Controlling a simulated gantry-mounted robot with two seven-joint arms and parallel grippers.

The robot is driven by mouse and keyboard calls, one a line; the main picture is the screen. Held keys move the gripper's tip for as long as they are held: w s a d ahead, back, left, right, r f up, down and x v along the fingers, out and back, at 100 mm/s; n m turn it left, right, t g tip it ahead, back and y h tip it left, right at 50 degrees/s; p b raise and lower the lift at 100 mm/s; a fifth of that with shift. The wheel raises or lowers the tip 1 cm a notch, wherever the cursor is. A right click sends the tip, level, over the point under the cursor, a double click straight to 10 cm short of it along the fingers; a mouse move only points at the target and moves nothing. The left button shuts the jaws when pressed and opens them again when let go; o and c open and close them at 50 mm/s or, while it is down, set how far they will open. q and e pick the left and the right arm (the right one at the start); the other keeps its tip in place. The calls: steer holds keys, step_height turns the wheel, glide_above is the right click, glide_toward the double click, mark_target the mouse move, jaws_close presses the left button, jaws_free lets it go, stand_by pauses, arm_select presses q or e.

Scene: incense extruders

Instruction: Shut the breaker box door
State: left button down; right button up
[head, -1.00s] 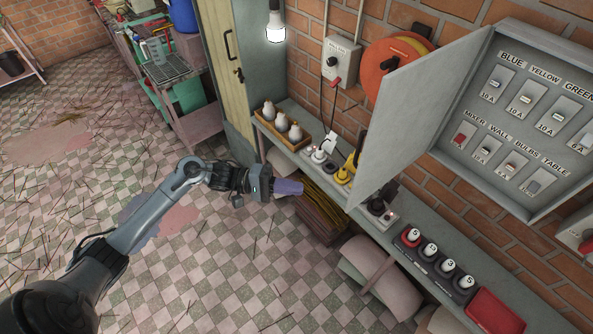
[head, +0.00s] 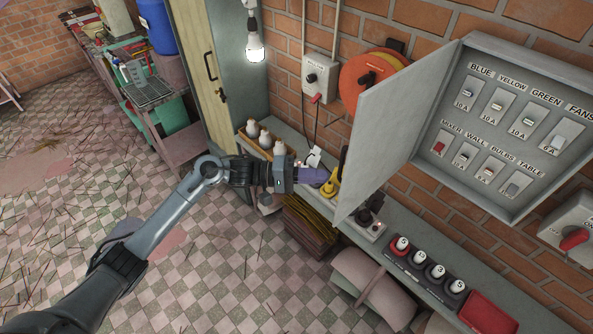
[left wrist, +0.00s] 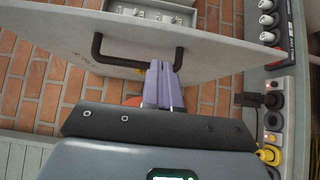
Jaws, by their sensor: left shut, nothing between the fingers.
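The grey breaker box (head: 515,133) is on the brick wall at the right of the head view. Its door (head: 399,120) stands open, swung out on the left side, and the labelled switches inside show. In the left wrist view the door (left wrist: 215,52) spans the top, with a black bar handle (left wrist: 135,61) on its face. My left gripper (head: 312,175) is shut and empty, its purple fingers pointing at the door. In the left wrist view the fingertips (left wrist: 160,66) are close to the handle's right part; I cannot tell whether they touch. My right gripper is not in view.
A shelf (head: 410,258) runs below the box with a power strip (head: 368,224), several numbered knobs (head: 419,257) and a red box (head: 488,312). A wooden tray of white bulbs (head: 259,142) and a hanging bulb (head: 255,47) are near my left arm.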

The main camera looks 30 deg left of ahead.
arm_select(q)
steer(key=shift+s+d+p, duration=0.25)
steer(key=shift+s+d, duration=0.05)
steer(key=shift+d, duration=0.6)
steer(key=shift+s+d+p, duration=0.25)
steer(key=shift+s+d, duration=0.05)
steer(key=shift+d, duration=0.55)
